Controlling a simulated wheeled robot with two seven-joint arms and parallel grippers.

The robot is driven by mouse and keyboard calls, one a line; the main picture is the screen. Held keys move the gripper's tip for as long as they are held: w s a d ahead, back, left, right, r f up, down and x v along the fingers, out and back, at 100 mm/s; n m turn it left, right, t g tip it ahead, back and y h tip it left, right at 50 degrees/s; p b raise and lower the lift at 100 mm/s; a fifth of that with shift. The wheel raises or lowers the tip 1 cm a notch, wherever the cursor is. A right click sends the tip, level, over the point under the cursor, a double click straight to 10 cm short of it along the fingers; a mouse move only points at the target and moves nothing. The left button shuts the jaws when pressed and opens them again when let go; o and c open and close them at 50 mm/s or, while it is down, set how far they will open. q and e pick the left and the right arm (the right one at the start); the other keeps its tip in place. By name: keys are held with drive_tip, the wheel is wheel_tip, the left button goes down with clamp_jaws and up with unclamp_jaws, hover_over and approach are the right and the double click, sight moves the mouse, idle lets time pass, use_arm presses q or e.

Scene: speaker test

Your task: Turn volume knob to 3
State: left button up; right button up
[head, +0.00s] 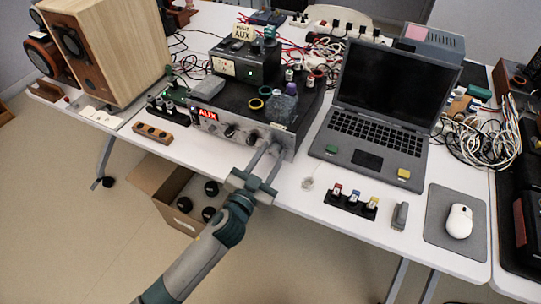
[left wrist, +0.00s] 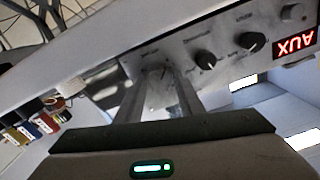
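The amplifier (head: 232,112) is a dark box with a silver front panel (head: 225,128) and a lit red AUX display (head: 208,114). In the left wrist view the panel (left wrist: 222,75) appears upside down, with the display (left wrist: 294,45) at right. Two dark knobs (left wrist: 252,42) (left wrist: 205,60) sit in a row on it. My left gripper (head: 270,148) is at the right end of the panel. Its two fingers (left wrist: 160,75) stand apart, tips close to the panel. A pale, blurred part with a small reddish mark shows between them; whether they touch it is unclear. The knob labels are unreadable. My right gripper is not in view.
A laptop (head: 390,105) stands right of the amplifier, with a small black rack (head: 351,202) and mouse (head: 459,220) in front. A wooden speaker (head: 108,45) stands at left. An open cardboard box (head: 150,181) is below the table edge. Cables crowd the back.

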use_arm(q)
drive_tip(key=c, duration=0.6)
drive_tip(key=shift+o, duration=0.2)
